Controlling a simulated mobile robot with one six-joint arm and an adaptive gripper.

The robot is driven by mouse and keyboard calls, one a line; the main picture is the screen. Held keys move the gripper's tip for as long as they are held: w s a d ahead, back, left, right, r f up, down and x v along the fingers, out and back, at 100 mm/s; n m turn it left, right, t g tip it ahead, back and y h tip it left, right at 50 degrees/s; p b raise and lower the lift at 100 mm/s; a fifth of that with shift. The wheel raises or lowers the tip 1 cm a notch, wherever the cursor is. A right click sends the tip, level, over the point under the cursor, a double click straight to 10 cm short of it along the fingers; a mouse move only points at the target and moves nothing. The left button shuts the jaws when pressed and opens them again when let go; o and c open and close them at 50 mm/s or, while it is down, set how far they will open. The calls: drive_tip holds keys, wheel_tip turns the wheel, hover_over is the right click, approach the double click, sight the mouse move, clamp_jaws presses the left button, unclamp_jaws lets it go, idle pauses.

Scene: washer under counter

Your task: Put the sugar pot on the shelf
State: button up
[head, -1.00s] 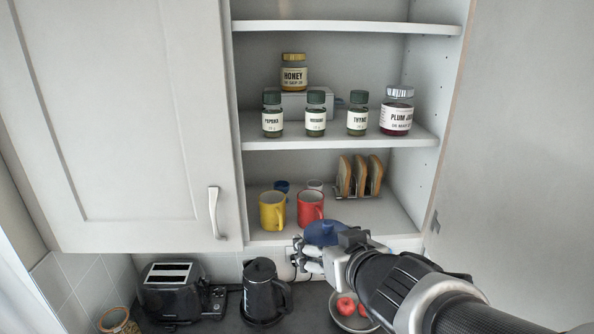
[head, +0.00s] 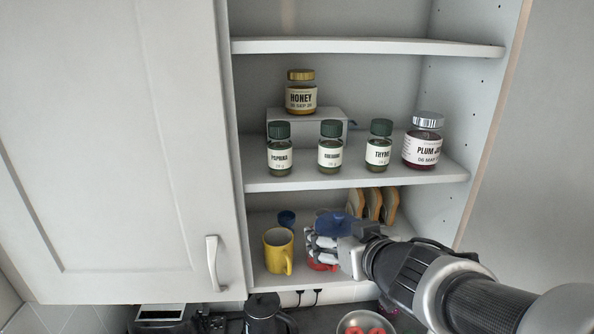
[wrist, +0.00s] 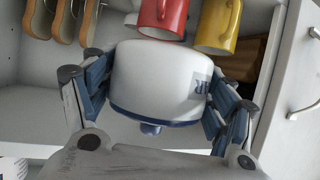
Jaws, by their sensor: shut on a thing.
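The sugar pot (wrist: 160,82) is white with a blue rim and lid knob and part of a label. In the wrist view it appears upside down, lid toward the bottom. My gripper (wrist: 158,100) is shut on its sides, with blue-padded fingers on both sides. In the head view the pot's blue lid (head: 334,222) shows above my gripper (head: 322,243), in front of the cabinet's lowest shelf (head: 300,287). The gripper hides most of the pot's body there. I cannot tell whether the pot touches the shelf. The middle shelf (head: 300,183) is above it.
A yellow mug (head: 278,252) stands left of the pot; a red mug (head: 318,264) is mostly hidden behind my gripper. A blue cup (head: 287,219) and toast rack (head: 375,205) stand further back. Spice jars and plum jam (head: 424,145) fill the middle shelf. A kettle (head: 268,315) is below.

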drive_tip(key=w+d+p, duration=0.2)
drive_tip(key=w+d, duration=0.7)
drive_tip(key=d, duration=0.4)
wheel_tip(320, 180, down, 6)
drive_tip(key=shift+s+a+f+b, duration=0.1)
drive_tip(key=shift+f+b, duration=0.05)
drive_tip(key=shift+b, duration=0.85)
wheel_tip(320, 180, down, 5)
drive_tip(key=shift+b, duration=0.55)
drive_tip(key=shift+d+f, duration=0.15)
drive_tip(key=shift+d, duration=0.1)
drive_tip(key=shift+a, duration=0.1)
drive_tip(key=o, duration=1.3)
drive_tip(key=shift+f, duration=0.15)
